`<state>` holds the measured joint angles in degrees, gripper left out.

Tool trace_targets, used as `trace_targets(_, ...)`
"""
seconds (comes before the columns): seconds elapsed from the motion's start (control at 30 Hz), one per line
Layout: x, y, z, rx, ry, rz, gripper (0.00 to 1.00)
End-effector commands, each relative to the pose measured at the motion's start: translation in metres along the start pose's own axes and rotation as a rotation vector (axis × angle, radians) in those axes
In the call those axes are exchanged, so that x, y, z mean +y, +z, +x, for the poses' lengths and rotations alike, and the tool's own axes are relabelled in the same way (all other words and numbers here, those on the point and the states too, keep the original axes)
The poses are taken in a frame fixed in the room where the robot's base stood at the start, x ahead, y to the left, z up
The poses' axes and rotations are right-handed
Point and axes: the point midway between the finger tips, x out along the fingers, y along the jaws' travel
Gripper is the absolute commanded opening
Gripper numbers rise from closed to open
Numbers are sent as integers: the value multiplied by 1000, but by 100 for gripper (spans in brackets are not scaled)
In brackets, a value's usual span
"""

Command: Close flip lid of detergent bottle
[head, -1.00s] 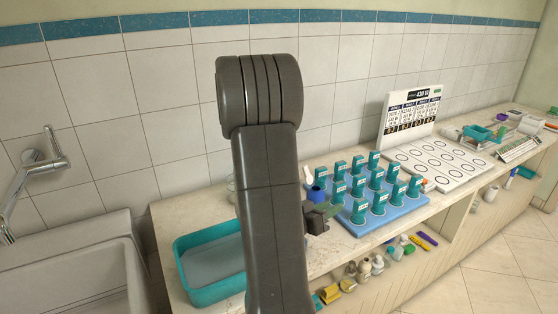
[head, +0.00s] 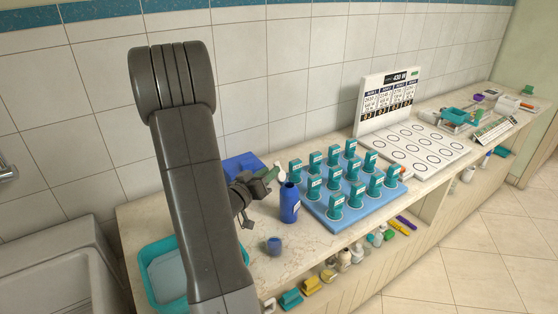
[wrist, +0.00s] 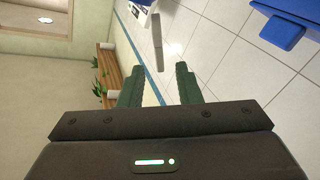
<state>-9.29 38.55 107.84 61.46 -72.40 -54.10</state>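A blue bottle (head: 289,203) stands upright on the counter, left of the blue tray of teal-topped items. A small white piece (head: 280,173) sticks up at its top and looks like the raised flip lid. My gripper (head: 269,176) is just left of the bottle top in the head view, at about lid height. I cannot tell whether it touches the lid. In the wrist view my gripper's green fingers (wrist: 159,88) are apart with nothing between them.
The blue tray (head: 318,212) holds several teal-topped items. A blue box (head: 238,165) is behind my gripper. A teal basin (head: 150,278) is at the left, and a white board (head: 436,157) is further right.

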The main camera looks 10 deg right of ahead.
Motion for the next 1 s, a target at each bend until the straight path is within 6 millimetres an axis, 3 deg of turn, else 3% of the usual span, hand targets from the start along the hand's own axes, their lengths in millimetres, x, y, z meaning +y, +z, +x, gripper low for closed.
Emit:
trace_targets(0.1,2,-1,25,-2,3,0,31)
trace_targets(0.3,1,-1,55,-1,2,0,31)
trace_targets(0.5,0,0,66,-1,0,0,31)
trace_targets(0.77,0,0,67,0,-1,0,31)
trace_targets(0.9,0,0,67,0,-1,0,3)
trace_targets(1.0,0,0,67,0,-1,0,0)
